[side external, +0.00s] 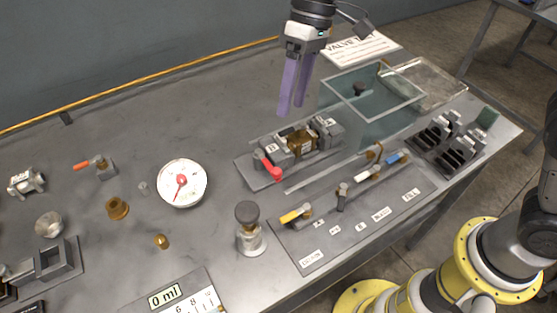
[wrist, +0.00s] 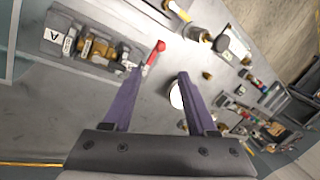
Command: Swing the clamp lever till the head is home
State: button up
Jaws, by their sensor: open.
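The clamp lever with a red handle (side external: 268,168) sticks out at the front left of a grey clamp fixture (side external: 245,172). A brass fitting (side external: 326,125) sits between the fixture's grey blocks; whether the clamp head touches it is too small to tell. My gripper (side external: 290,108) is open and empty, with purple fingers pointing down, above and behind the fixture in the side view. In the wrist view the red lever (wrist: 155,53) shows beyond the fingertips of my gripper (wrist: 160,73), nearer the left finger, and the brass fitting (wrist: 98,49) lies left of it.
A white dial gauge (side external: 182,184) lies left of the fixture. A black-knobbed metal piece (side external: 249,232) and a panel with coloured levers (side external: 310,255) stand in front. A clear-topped box (side external: 345,83) is behind right. The table's back left is bare.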

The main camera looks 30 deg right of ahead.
aim_at(277, 169)
jog(key=x, duration=1.4)
grip_shut()
jog(key=shift+f, duration=0.1)
dwell(1.0)
